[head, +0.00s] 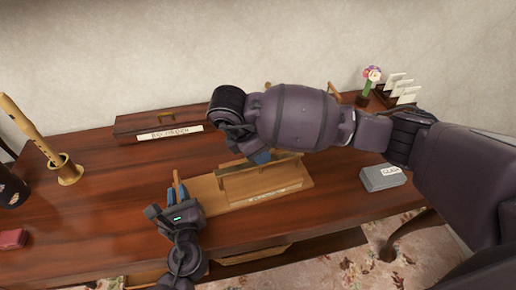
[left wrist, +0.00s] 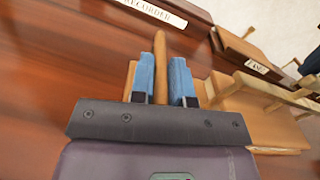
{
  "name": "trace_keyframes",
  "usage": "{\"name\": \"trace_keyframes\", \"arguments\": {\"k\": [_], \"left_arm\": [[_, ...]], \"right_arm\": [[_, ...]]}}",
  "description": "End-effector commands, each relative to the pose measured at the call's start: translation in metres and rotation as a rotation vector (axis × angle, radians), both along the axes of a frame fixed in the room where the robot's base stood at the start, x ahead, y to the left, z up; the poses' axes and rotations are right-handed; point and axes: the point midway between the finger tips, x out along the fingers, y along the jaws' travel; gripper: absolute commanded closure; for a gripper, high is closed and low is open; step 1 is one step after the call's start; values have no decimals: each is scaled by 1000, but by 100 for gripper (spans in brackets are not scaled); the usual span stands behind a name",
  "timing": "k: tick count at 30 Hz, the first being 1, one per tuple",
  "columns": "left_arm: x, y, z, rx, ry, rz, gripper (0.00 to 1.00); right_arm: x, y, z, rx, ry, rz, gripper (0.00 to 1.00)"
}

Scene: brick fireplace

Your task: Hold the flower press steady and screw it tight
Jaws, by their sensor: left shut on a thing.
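The flower press (head: 208,190) is a pale wooden board with a raised wooden frame and a small label, on the dark wooden table. My left gripper (head: 177,195) is at its left end, its blue fingers shut on a narrow upright wooden piece (left wrist: 160,65) that appears to belong to the press. The press frame also shows at the right of the left wrist view. My right gripper (head: 261,157) reaches down over the press top from behind; the right forearm hides most of it and the screw area. One blue fingertip shows close to the frame.
A recorder case (head: 160,127) lies at the back of the table (head: 110,210). A wooden recorder in a brass-coloured stand (head: 65,172) is at left, with a red object (head: 13,239). A grey labelled box (head: 383,178) lies at right. A flower pot (head: 366,92) and card rack stand behind.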

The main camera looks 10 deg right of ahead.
Motion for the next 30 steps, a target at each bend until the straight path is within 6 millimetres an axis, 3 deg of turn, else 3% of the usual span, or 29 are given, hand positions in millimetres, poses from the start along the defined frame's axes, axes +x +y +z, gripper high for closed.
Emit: {"name": "trace_keyframes", "arguments": {"k": [10,30], "left_arm": [[0,0,-1,-3,1,1,100],[0,0,-1,-3,1,1,100]], "right_arm": [[0,6,15,1,-5,3,62],[-8,41,102,0,-2,1,62]]}}
